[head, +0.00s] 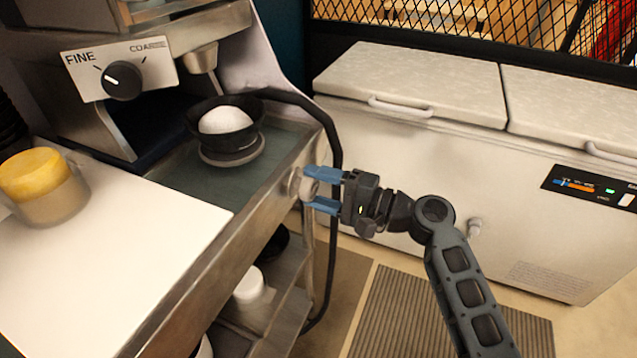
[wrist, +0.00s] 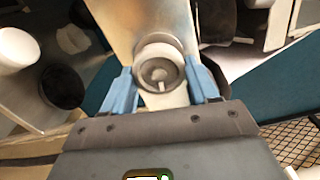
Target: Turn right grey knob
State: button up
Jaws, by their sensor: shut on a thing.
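The grey knob (head: 307,186) sits on the right end of the metal counter's front edge. It also shows in the wrist view as a round disc (wrist: 159,68) with a small light mark low on its face. My gripper (head: 322,190) reaches it from the right, with one blue finger above and one below. In the wrist view my gripper (wrist: 161,90) has a finger on each side of the knob and is shut on it. The fingers hide parts of the knob's rim.
A black dial (head: 122,81) marked FINE and COARSE is at the upper left. A dark pan with a white dome (head: 225,120) stands on the counter. A yellow-lidded jar (head: 42,185) is at the left. A white chest freezer (head: 420,130) stands behind my arm. A black hose curves close behind the knob.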

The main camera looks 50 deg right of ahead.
dwell(0.4)
jog(key=o, duration=1)
jog(key=b+v, duration=0.1)
jog(key=v, duration=0.6)
jog(key=shift+s+d+b, duration=0.2)
jog(key=shift+s+b, duration=0.1)
jog(key=shift+s, duration=0.05)
